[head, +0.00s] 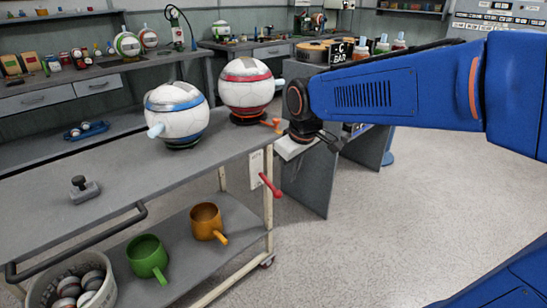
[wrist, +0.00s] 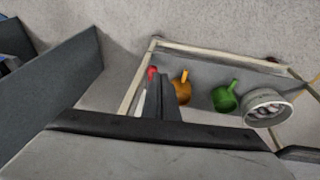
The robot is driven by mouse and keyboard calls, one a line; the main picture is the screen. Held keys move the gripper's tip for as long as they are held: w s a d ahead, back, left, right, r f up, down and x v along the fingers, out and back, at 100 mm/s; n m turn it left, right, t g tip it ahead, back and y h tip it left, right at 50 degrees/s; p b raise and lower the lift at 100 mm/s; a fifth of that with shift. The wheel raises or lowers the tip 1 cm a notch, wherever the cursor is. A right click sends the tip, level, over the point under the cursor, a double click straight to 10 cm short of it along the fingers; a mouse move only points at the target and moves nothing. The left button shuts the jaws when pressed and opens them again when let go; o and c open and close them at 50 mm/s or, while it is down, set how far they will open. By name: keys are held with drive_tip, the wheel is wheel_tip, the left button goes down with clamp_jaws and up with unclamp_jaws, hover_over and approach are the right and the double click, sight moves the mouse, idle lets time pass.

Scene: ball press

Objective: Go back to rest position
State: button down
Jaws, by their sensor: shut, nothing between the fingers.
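My blue arm reaches in from the right in the head view, with my gripper (head: 328,140) at its far end, right of the grey cart (head: 110,212). The fingers are small and partly hidden there. In the wrist view my gripper (wrist: 160,97) shows as dark fingers close together, shut with nothing held. Past them lie the cart's lower shelf and bare floor. No contact with the cart shows.
Two ball-shaped devices, blue-striped (head: 177,113) and red-striped (head: 247,86), stand on the cart. A green mug (head: 148,258), orange mug (head: 207,222) and bucket of balls (head: 72,285) are below. A grey bench (head: 312,180) stands behind my gripper. Floor at right is clear.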

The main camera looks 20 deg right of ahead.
drive_tip(key=s+d+f+m, duration=0.1)
drive_tip(key=s+d+m, duration=0.1)
drive_tip(key=s, duration=0.8)
drive_tip(key=s+d+f+m+t, duration=0.1)
drive_tip(key=s+d+f+m, duration=0.1)
drive_tip(key=s, duration=0.8)
drive_tip(key=shift+d+m, duration=0.45)
drive_tip(key=shift+m, duration=0.05)
